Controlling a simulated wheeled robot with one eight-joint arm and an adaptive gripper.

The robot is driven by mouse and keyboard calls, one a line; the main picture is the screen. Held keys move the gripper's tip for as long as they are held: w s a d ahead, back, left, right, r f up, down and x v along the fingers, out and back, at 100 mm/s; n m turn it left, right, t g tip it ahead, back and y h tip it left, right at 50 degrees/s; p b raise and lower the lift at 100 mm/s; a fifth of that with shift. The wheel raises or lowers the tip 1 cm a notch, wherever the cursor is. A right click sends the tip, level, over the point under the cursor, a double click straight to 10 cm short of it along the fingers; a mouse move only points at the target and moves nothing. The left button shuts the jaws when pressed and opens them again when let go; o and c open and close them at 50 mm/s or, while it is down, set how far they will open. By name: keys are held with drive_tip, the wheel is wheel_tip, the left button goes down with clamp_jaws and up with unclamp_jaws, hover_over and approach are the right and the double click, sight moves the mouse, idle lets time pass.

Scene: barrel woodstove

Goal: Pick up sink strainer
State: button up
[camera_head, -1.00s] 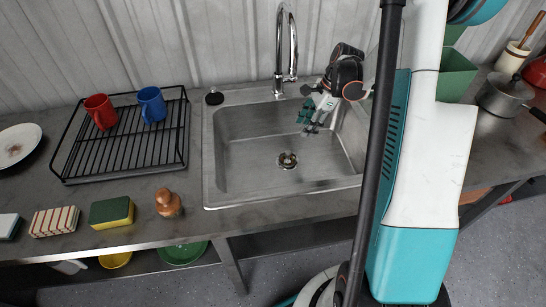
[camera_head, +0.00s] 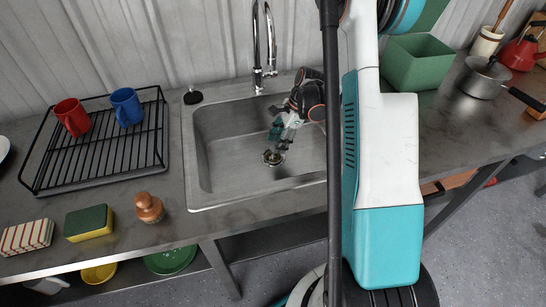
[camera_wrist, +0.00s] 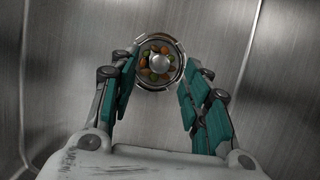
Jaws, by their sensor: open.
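The sink strainer (camera_head: 274,158) sits in the drain on the floor of the steel sink (camera_head: 225,135). In the wrist view the strainer (camera_wrist: 158,62) is a round metal cup with a central knob and bits of orange, green and yellow food in it. My gripper (camera_head: 278,140) is inside the sink, above and close to the strainer. In the wrist view my gripper (camera_wrist: 158,85) is open, with its teal-padded fingers on either side of the strainer's near part. Nothing is held. I cannot tell how much height is left between the fingertips and the strainer.
The sink walls enclose the gripper. A chrome faucet (camera_head: 265,50) stands behind the sink. A black dish rack (camera_head: 95,150) with a red mug (camera_head: 73,117) and a blue mug (camera_head: 126,107) is left. A green bin (camera_head: 418,62) and a pot (camera_head: 484,78) are right.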

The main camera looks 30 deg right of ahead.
drive_tip(key=b+x, duration=0.1)
drive_tip(key=x, duration=0.3)
drive_tip(key=shift+a+b, duration=0.2)
drive_tip(key=shift+b, duration=0.15)
clamp_jaws()
